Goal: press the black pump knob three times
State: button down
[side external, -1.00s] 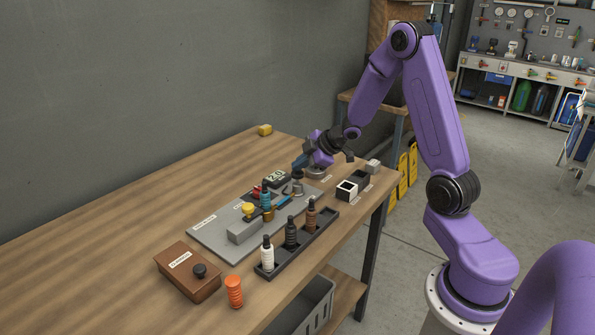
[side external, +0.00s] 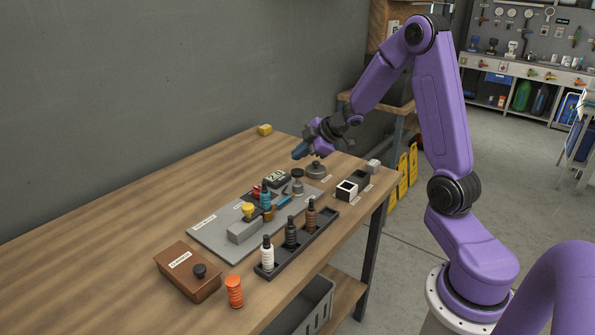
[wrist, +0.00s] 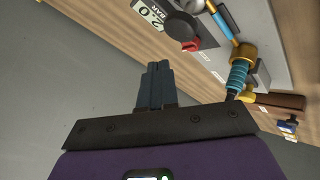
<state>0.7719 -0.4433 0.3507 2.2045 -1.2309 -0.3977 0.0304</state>
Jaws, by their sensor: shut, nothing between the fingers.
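The pump has a dark round knob (side external: 297,173) on a post beside the gauge display in the side view. A dark round knob (wrist: 183,27) beside the display in the wrist view looks like the same one. My gripper (side external: 300,152) is above the pump knob in the side view, apart from it, with nothing held. Its blue fingers (wrist: 155,85) are together in the wrist view. The display (side external: 279,178) reads 2.0, with BAR beneath it in the wrist view (wrist: 150,12).
A grey plate (side external: 215,240) carries a yellow knob (side external: 248,209), a teal coil (side external: 265,200) and red parts (side external: 256,191). A black rack (side external: 325,226) holds three bottles in front. The table's left side is clear.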

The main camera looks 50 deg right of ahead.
aim_at(300, 171)
jog(key=shift+r, duration=1.6)
jog(key=shift+r, duration=0.1)
dwell(1.3)
notch_tip(300, 171, up, 4)
jog(key=shift+f, duration=0.2)
dwell(0.5)
jog(key=shift+f, duration=4.45)
jog(key=shift+f, duration=0.1)
jog(key=shift+f, duration=0.3)
jog(key=shift+f, duration=0.1)
